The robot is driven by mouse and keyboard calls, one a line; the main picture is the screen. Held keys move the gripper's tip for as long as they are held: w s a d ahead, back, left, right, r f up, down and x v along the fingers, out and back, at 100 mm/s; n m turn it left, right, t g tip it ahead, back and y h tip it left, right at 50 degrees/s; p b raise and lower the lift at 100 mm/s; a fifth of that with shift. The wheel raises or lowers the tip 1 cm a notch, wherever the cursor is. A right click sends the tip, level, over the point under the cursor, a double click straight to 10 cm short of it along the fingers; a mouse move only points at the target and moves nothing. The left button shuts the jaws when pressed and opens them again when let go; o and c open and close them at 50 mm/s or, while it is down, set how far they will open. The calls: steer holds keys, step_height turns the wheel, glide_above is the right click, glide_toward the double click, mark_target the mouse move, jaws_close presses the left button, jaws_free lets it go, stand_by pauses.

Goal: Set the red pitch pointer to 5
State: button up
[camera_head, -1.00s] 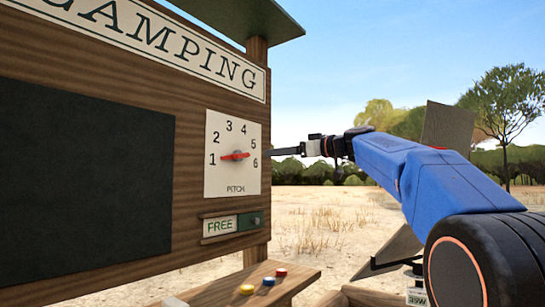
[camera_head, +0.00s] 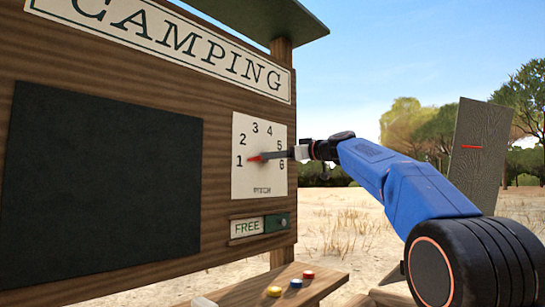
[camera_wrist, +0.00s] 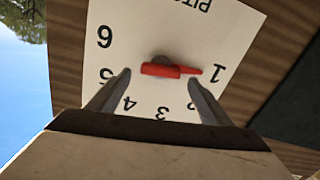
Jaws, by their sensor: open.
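The white pitch dial (camera_head: 243,183) is on the wooden board, with numbers 1 to 6 in an arc. Its red pointer (camera_head: 256,158) lies roughly level, narrow tip toward the 1; the wrist view shows this upside down, with the pointer (camera_wrist: 171,70) tip toward the 1. My gripper (camera_head: 275,154) reaches in from the right in front of the dial and covers part of the pointer. In the wrist view my gripper (camera_wrist: 158,77) is open, its fingertips on either side of the pointer's hub. Whether they touch the dial or pointer cannot be told.
A FREE sign (camera_head: 247,227) with a green strip sits below the dial. A shelf (camera_head: 245,292) below holds yellow, blue and red buttons. A dark panel (camera_head: 95,180) fills the board's left. A grey slab with a red mark (camera_head: 480,155) stands at right.

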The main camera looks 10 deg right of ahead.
steer(key=shift+x, duration=1.65)
steer(key=c, duration=1.5)
